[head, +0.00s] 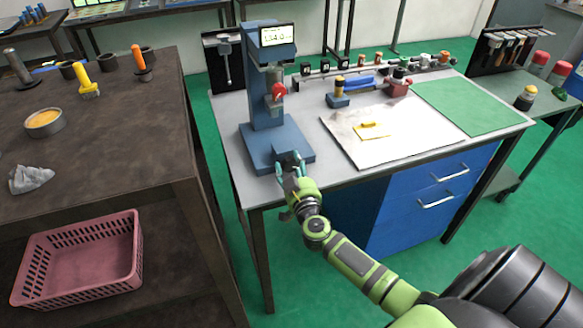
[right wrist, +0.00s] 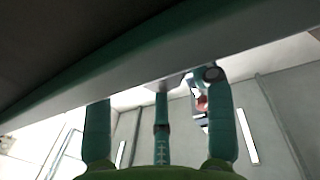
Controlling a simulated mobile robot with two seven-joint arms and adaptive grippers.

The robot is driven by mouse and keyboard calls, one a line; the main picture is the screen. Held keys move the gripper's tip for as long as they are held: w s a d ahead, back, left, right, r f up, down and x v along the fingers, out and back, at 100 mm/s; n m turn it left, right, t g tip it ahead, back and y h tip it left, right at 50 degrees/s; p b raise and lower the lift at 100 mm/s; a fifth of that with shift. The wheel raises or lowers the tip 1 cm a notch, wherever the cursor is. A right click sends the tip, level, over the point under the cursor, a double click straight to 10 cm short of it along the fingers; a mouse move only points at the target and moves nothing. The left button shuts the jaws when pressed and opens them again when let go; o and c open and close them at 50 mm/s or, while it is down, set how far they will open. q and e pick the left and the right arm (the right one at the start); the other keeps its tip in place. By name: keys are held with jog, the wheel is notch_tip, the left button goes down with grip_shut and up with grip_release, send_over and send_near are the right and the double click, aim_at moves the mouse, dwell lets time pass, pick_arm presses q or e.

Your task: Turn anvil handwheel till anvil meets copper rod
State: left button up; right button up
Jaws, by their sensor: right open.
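A blue bench instrument (head: 264,100) with a lit display (head: 277,35) stands on the grey bench. A red knob (head: 279,91) sits on its column. A small dark part (head: 291,159) is at the front of its base; I cannot tell whether it is the anvil handwheel. My right gripper (head: 288,172) is open at the base's front edge, close to the dark part; contact cannot be judged. In the right wrist view its teal fingers (right wrist: 160,110) are spread with nothing between them. I cannot make out the anvil or copper rod. My left gripper is not in view.
The bench edge (right wrist: 120,90) crosses close above the fingers in the right wrist view. A white board with a yellow piece (head: 372,129) and a green mat (head: 470,107) lie right of the instrument. A dark table (head: 100,135) stands left, across a gap.

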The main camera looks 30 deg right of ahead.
jog(key=c, duration=0.8)
jog(key=shift+r, duration=0.1)
jog(key=shift+c, duration=0.2)
